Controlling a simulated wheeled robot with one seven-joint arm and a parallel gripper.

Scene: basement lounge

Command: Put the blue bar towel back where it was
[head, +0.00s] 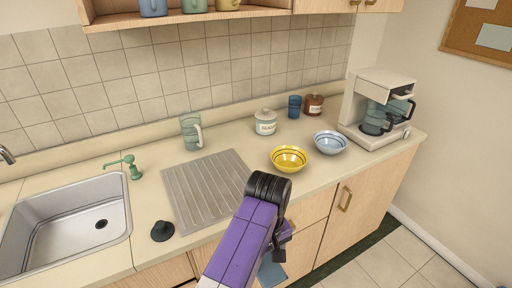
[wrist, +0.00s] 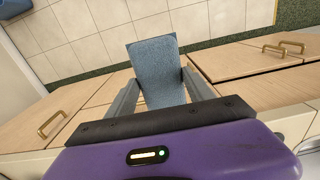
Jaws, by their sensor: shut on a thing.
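The blue bar towel (wrist: 155,65) hangs between the two fingers of my gripper (wrist: 158,92) in the wrist view. The fingers are shut on it, and its free end sticks out past them over the floor. In the head view a small part of the blue towel (head: 271,272) shows below my purple arm, in front of the cabinet fronts. My arm hides most of the gripper there. The towel is below the level of the countertop and looks clear of the cabinets.
The counter (head: 225,140) holds a steel sink (head: 70,228), a ribbed drainboard (head: 205,188), a yellow bowl (head: 289,158), a light blue bowl (head: 330,142), a glass mug (head: 190,132) and a coffee maker (head: 376,105). Cabinet handles (head: 345,198) stick out below. The tiled floor (head: 385,268) at right is clear.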

